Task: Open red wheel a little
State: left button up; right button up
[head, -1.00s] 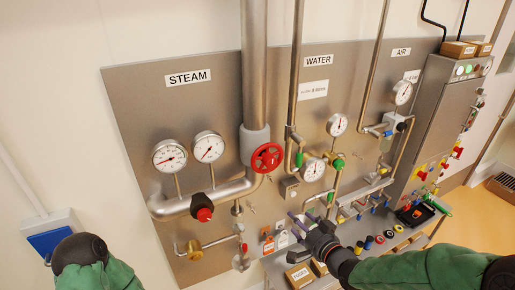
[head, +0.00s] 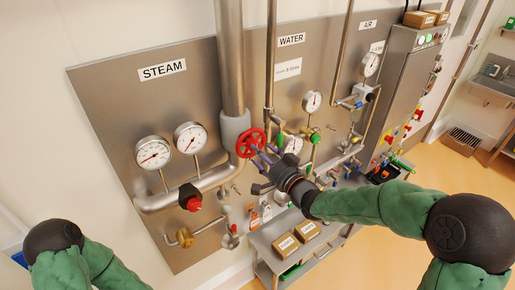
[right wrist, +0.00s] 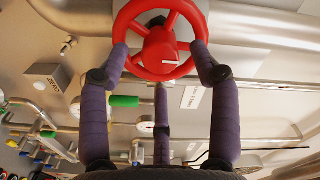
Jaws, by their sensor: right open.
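The red wheel (head: 250,143) is a spoked handwheel on the steam pipe, left of the middle in the head view. It shows large at the top of the right wrist view (right wrist: 160,62). My right gripper (head: 262,152) is at the wheel from the right, its purple fingers open. In the right wrist view two fingers (right wrist: 162,70) reach the left and right sides of the wheel's rim, and a third finger stands below it. I cannot tell whether they touch the rim. My left arm shows at the lower left of the head view; its gripper is out of frame.
A red-capped black knob (head: 191,198) sits on the steam pipe left of the wheel. Two gauges (head: 153,153) are above it. Water gauges and valves stand close to the right. A shelf with boxes (head: 286,245) is below my right arm.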

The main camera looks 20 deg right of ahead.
jog(key=x, duration=0.2)
jog(key=shift+w+a, duration=0.1)
jog(key=shift+w, duration=0.2)
jog(key=c, duration=1.1)
jog(key=shift+f+n+b, duration=0.15)
jog(key=shift+n+b, duration=4.05)
jog(key=shift+b, duration=1.9)
jog(key=shift+c, duration=0.2)
